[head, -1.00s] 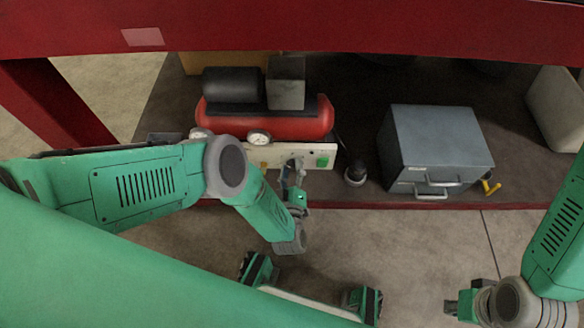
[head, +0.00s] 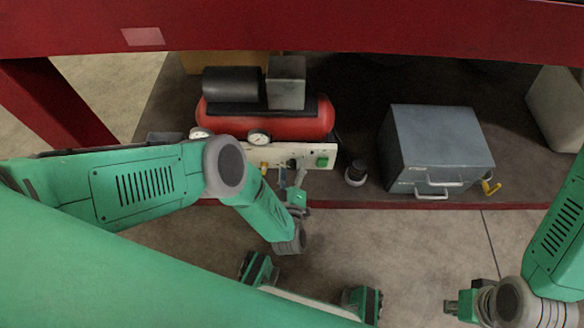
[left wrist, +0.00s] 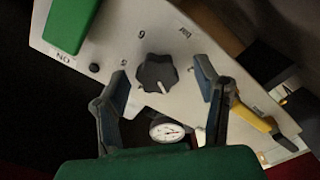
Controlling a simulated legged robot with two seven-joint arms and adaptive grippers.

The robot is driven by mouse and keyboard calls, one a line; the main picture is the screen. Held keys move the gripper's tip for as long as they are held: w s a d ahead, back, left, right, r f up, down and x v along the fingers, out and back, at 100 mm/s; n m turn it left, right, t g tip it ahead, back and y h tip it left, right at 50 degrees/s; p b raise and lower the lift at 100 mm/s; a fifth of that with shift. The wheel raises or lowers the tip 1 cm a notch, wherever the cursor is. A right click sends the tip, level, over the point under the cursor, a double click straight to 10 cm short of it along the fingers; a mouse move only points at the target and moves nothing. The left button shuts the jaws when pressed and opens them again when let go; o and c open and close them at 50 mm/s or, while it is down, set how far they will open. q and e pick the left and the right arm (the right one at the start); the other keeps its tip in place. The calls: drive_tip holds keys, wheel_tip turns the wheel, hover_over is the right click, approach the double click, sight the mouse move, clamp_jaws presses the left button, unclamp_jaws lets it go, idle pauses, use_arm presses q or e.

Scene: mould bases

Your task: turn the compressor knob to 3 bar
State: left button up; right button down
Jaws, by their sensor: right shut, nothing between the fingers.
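The compressor (head: 290,125) has a red tank and a pale front panel (head: 312,150). In the left wrist view the black lobed knob (left wrist: 156,73) sits on that panel, with a small light mark at its lower edge. Printed numerals and "bar" surround it; some are too small to read surely. My left gripper (head: 288,172) is open in front of the panel. In the wrist view its fingers stand on either side of the knob, with visible gaps. A white-faced gauge (left wrist: 167,130) shows between the fingers. My right gripper (head: 452,306) is shut and empty over the floor, far from the compressor.
A green switch (left wrist: 72,22) is beside the knob, and a yellow-handled part (left wrist: 252,116) is on the other side. A grey drawer box (head: 440,145) and a small dark-topped item (head: 356,173) stand right of the compressor. A red beam (head: 300,28) crosses above.

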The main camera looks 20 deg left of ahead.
use_arm(q)
drive_tip(key=shift+d, duration=0.1)
drive_tip(key=v, duration=0.7)
drive_tip(key=shift+s, duration=0.25)
